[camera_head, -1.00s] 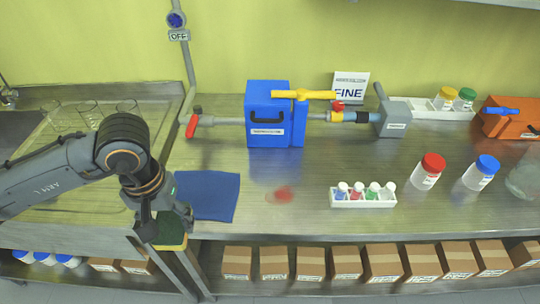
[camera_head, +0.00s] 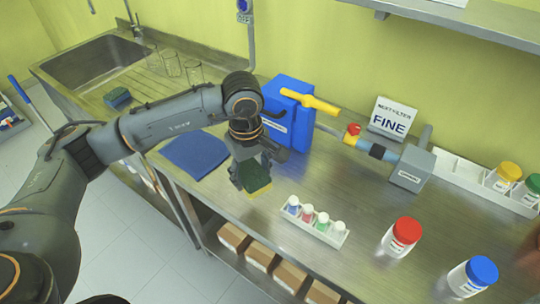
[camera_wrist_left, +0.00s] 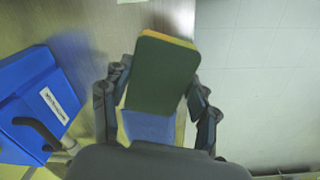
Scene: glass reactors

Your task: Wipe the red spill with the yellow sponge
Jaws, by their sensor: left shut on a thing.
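My left gripper (camera_head: 250,178) is shut on the sponge (camera_head: 257,179), which shows a dark green face and a yellow edge. It is over the steel bench, between the blue cloth (camera_head: 196,154) and the vial rack. I cannot tell whether the sponge touches the bench. The left wrist view shows the sponge (camera_wrist_left: 162,76) between the fingers of the left gripper (camera_wrist_left: 160,88), green face towards the camera. The red spill does not show now; the gripper and sponge cover the area where it lay. My right gripper is not in view.
A white rack (camera_head: 313,226) of small vials stands just right of the sponge. A blue box (camera_head: 288,112) with a yellow handle stands behind the gripper. Red-lidded (camera_head: 401,237) and blue-lidded (camera_head: 473,276) jars stand at the right. The bench's front edge is close below.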

